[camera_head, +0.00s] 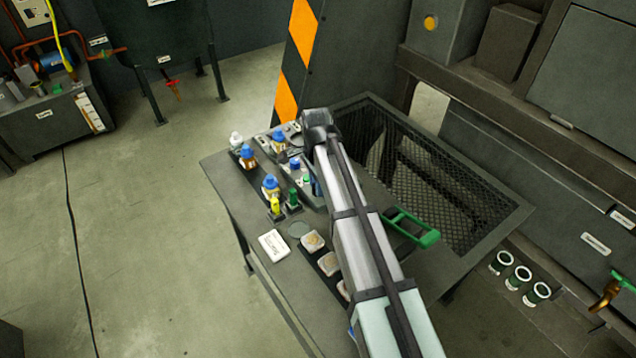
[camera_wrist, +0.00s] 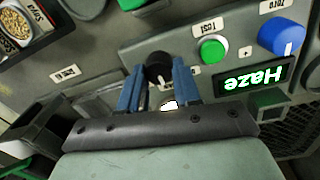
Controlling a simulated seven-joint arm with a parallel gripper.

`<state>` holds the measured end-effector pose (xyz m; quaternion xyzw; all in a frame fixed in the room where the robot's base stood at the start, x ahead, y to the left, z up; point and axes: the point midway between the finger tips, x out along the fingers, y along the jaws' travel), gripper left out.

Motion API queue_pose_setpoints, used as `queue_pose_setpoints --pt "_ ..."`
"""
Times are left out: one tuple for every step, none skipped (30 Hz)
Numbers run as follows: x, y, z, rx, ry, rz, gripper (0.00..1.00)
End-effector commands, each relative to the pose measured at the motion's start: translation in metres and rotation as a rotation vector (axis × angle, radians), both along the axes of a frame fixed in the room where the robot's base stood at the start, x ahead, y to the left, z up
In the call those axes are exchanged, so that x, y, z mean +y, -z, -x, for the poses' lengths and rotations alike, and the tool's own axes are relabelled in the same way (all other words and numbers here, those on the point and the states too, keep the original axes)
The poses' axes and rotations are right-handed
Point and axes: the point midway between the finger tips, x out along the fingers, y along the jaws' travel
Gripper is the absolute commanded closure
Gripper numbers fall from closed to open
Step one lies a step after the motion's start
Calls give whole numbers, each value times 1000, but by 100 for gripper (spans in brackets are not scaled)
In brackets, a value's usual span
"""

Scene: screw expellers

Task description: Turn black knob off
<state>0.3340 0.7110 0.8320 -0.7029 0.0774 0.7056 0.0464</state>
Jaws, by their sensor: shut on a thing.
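The black knob (camera_wrist: 159,68) sits on a grey instrument panel in the wrist view, with a small light mark on its near side. My gripper (camera_wrist: 158,80) has two blue fingers, one on each side of the knob, and is shut on it. The finger pads and the lower part of the knob's surroundings are partly hidden by the fingers and the gripper body. In the head view my arm covers this part of the panel, and I cannot make out the knob there.
Beside the knob are a green button (camera_wrist: 212,49), a larger blue knob (camera_wrist: 282,36) and a lit green display (camera_wrist: 253,78) reading "Haze" upside down. On the bench, blue-capped bottles (camera_head: 270,184), a white card (camera_head: 273,245) and a green handle (camera_head: 412,228) lie near my arm.

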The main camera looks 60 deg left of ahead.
Motion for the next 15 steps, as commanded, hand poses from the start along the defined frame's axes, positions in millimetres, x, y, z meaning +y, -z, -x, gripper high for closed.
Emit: queue_pose_setpoints --pt "0 0 0 1 -13 1 98" --pt "0 0 0 0 -23 1 98" --pt "0 0 0 0 -41 1 98" --pt "0 0 0 1 -55 1 98" --pt "0 0 0 0 -72 1 98" --pt "0 0 0 0 -97 1 98" --pt "0 0 0 0 -116 1 98" --pt "0 0 1 0 -139 1 98" --pt "1 0 1 1 -171 1 98" --pt "1 0 1 1 -196 1 98" --pt "1 0 1 1 -222 1 98" --pt "1 0 1 1 -259 1 98" --pt "1 0 1 1 -286 1 98" --pt "1 0 1 0 -315 1 98" --pt "1 0 1 0 -354 1 98"
